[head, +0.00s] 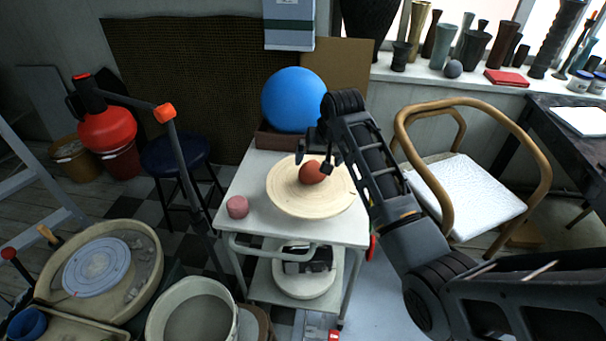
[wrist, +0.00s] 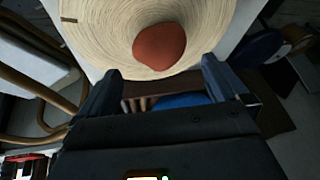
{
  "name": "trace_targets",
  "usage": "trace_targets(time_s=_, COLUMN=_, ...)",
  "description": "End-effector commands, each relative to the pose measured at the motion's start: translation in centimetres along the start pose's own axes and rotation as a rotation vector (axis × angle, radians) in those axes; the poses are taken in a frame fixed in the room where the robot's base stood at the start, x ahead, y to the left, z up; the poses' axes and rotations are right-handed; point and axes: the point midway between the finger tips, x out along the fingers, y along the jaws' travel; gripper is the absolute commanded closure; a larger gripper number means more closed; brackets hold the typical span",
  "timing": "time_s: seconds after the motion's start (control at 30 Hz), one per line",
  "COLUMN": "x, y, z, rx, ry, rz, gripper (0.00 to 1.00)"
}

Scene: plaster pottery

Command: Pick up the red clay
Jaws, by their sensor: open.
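The red clay (head: 312,173) is a rounded reddish-brown lump resting on a round, pale ridged plate (head: 285,198) on the white cart. In the wrist view the red clay (wrist: 160,46) lies just beyond my fingertips, roughly midway across the gap, on the same plate (wrist: 100,40). My gripper (head: 318,162) is open and empty. It hangs over the back part of the plate, close to the clay. Its two fingers stand apart in the wrist view (wrist: 158,82), and the clay is not between them.
A pink lump (head: 237,207) sits on the cart's front left corner. A large blue ball (head: 293,99) rests in a brown box (head: 274,140) behind the plate. A wooden chair (head: 470,185) stands to the right, and a pottery wheel basin (head: 140,262) stands front left.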

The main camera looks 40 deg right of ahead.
Motion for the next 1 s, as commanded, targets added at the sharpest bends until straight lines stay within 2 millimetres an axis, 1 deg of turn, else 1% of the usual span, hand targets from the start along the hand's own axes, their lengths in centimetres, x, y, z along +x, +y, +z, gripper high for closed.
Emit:
trace_targets(time_s=0.1, x=1.4, y=0.0, z=0.1, rx=-0.001, ry=-0.003, rz=0.001, gripper=0.00)
trace_targets(time_s=0.27, x=2.7, y=0.1, z=0.1, rx=-0.001, ry=0.000, rz=0.000, gripper=0.00)
trace_targets(time_s=0.5, x=6.0, y=0.1, z=0.3, rx=-0.002, ry=-0.001, rz=-0.001, gripper=0.00)
trace_targets(time_s=0.6, x=6.9, y=0.2, z=0.4, rx=-0.002, ry=0.000, rz=-0.001, gripper=0.00)
trace_targets(time_s=0.7, x=7.3, y=0.1, z=0.3, rx=-0.002, ry=0.002, rz=-0.002, gripper=0.00)
trace_targets(time_s=0.9, x=7.3, y=0.1, z=0.3, rx=-0.002, ry=0.002, rz=-0.002, gripper=0.00)
trace_targets(time_s=1.0, x=7.3, y=0.1, z=0.3, rx=-0.002, ry=0.002, rz=-0.002, gripper=0.09)
